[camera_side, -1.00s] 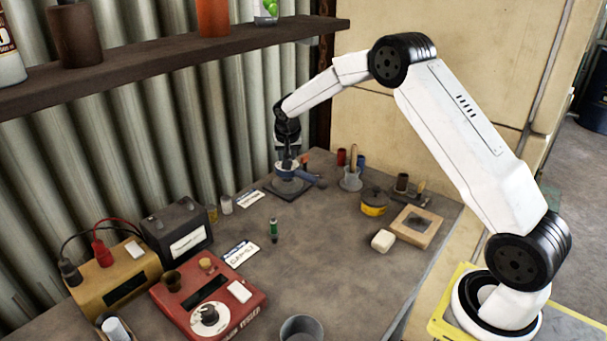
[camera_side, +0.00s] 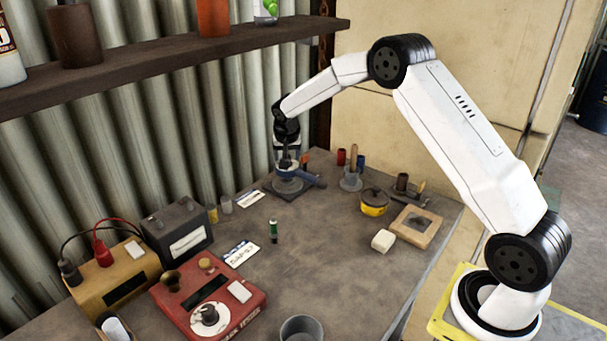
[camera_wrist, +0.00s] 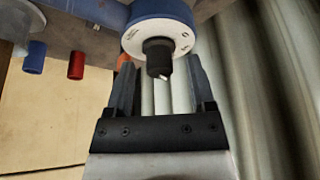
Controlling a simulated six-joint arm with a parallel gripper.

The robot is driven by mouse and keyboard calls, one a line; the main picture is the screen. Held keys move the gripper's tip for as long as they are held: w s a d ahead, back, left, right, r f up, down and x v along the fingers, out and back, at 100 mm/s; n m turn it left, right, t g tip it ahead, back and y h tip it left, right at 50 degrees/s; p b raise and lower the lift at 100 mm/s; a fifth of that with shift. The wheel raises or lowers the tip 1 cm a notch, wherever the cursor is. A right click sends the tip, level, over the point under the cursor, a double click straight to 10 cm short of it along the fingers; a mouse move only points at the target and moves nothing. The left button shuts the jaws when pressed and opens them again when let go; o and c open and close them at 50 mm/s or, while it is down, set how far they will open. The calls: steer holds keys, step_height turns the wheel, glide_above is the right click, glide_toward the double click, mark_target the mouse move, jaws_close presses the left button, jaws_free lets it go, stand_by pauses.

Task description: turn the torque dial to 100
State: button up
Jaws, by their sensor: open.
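A blue round-bodied tool (camera_side: 308,178) sits on a dark square base at the far end of the bench. In the wrist view its blue body (camera_wrist: 155,10) carries a white marked dial face (camera_wrist: 182,40) with a black knob (camera_wrist: 157,52) and a small light pointer mark. The marks are too small to read. My gripper (camera_wrist: 161,62) is open, with one finger on each side of the knob and a visible gap on both sides. In the side view my gripper (camera_side: 287,160) is over the tool and hides part of it.
A red box (camera_side: 240,307) with a white dial, a yellow box (camera_side: 120,285) and a black battery (camera_side: 180,232) stand near left. A green-banded small cylinder (camera_side: 273,230), yellow tin (camera_side: 374,203) and wooden tray (camera_side: 415,228) stand on the bench. A corrugated wall is behind.

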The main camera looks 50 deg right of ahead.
steer(key=shift+r, duration=0.1)
steer(key=v, duration=0.7)
steer(key=shift+r, duration=0.25)
steer(key=shift+s+a, duration=0.1)
steer(key=s+a+f+n+y, duration=0.1)
steer(key=s+a+f+n, duration=0.1)
steer(key=s+a, duration=0.3)
steer(key=s+a+f+n+y, duration=0.1)
steer(key=s+a+n, duration=0.3)
steer(key=s, duration=1)
steer(key=s+a+f+n+y, duration=0.1)
steer(key=s+a+f+n, duration=0.1)
steer(key=s+a, duration=0.3)
steer(key=s+n, duration=0.1)
steer(key=s, duration=0.3)
steer(key=shift+s+a+f+g, duration=0.25)
steer(key=shift+a+f+g, duration=0.05)
